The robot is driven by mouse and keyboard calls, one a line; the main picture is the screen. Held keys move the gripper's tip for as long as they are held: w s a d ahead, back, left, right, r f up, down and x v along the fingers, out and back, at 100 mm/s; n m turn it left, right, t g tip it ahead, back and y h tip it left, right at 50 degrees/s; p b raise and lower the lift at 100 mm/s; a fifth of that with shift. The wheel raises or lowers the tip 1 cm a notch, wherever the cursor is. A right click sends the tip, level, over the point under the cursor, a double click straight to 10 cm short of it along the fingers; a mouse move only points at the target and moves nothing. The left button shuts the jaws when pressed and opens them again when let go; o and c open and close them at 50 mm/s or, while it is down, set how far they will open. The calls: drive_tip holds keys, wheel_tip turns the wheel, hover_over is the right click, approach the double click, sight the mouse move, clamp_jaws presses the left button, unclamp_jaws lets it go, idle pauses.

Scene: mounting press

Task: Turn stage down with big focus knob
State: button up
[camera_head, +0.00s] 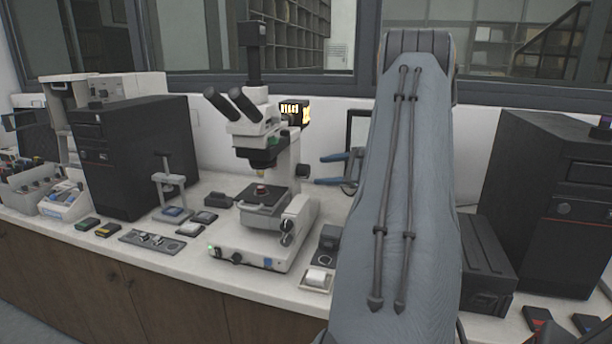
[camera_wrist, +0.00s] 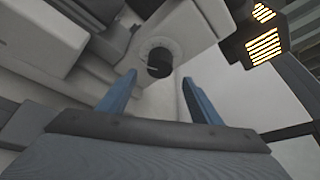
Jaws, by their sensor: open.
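A white microscope (camera_head: 277,165) stands on the bench, with its dark stage (camera_head: 262,203) bearing a small reddish sample (camera_head: 261,189). A dark focus knob (camera_head: 287,226) shows on its near side in the head view. In the wrist view, a round black knob (camera_wrist: 160,63) with a pale ring around it sits on the microscope's side. My gripper (camera_wrist: 158,77) has two blue fingers, open and empty, with the black knob just beyond and between their tips in the picture. In the head view my gripper (camera_head: 318,170) is right of the microscope, apart from it.
A glowing lamp housing (camera_head: 295,112) sits behind the microscope and shows at upper right in the wrist view (camera_wrist: 262,40). A black computer case (camera_head: 138,155) stands left, another (camera_head: 555,200) right. A small white-topped box (camera_head: 318,279) lies near the bench edge.

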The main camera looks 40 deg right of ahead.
sight(309, 172)
drive_tip(key=p+x, duration=0.1)
drive_tip(key=x, duration=0.4)
drive_tip(key=shift+w+a+p, duration=0.25)
drive_tip(key=shift+a+p, duration=0.05)
drive_tip(key=shift+p, duration=0.1)
drive_tip(key=shift+x, duration=0.8)
drive_tip(key=c, duration=1)
drive_tip(key=shift+d, duration=0.1)
drive_tip(key=shift+c, duration=0.2)
